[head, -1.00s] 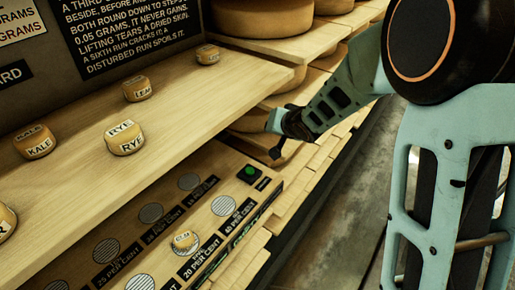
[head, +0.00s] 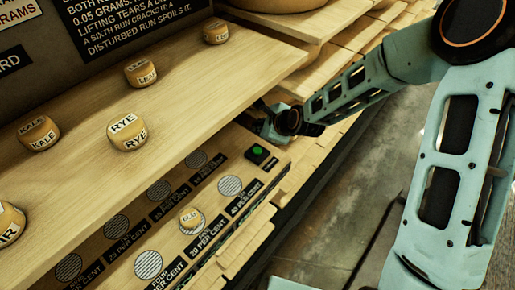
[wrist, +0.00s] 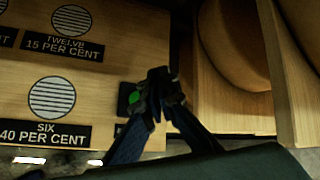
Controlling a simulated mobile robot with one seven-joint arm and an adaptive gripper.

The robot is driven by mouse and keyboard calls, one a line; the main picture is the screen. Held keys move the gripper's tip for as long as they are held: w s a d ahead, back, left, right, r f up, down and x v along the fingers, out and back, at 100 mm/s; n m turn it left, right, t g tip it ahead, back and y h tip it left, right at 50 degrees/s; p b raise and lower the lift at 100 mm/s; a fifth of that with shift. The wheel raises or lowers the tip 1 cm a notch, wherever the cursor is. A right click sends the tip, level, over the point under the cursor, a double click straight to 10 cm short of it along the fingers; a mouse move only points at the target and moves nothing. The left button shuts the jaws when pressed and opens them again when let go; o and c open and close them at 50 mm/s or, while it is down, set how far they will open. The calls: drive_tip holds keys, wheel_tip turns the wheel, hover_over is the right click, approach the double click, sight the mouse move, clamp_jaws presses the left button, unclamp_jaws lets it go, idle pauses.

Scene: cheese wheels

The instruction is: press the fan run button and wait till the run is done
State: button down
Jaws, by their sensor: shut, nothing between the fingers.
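The fan run button (head: 258,152) is a small green button on a dark square plate at the far right end of the lower wooden panel. In the wrist view the green button (wrist: 134,97) shows just left of my fingers, partly hidden by them. My gripper (wrist: 162,75) is shut and empty, its tips close above the button's plate; I cannot tell whether they touch it. In the head view my gripper (head: 268,112) is mostly hidden behind the upper shelf edge, beyond the button. A small cheese wheel (head: 191,220) sits on a round grille in the panel.
The upper shelf (head: 190,90) overhangs the panel and holds labelled cheeses, among them RYE (head: 127,132) and KALE (head: 39,133). Other round grilles (wrist: 52,97) with per cent labels line the panel. Large cheese wheels (wrist: 232,45) stand on boards to the right.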

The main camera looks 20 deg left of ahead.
sight(258, 151)
wheel_tip(258, 151, down, 9)
drive_tip(key=b, duration=0.6)
drive_tip(key=shift+r+b, duration=0.1)
drive_tip(key=shift+b, duration=0.25)
idle(1.1)
drive_tip(key=shift+f+b, duration=0.4)
drive_tip(key=shift+f, duration=0.05)
drive_tip(key=shift+f+b, duration=0.4)
drive_tip(key=shift+f, duration=0.05)
idle(0.5)
idle(0.3)
drive_tip(key=shift+r+p, duration=0.65)
drive_tip(key=shift+r, duration=0.25)
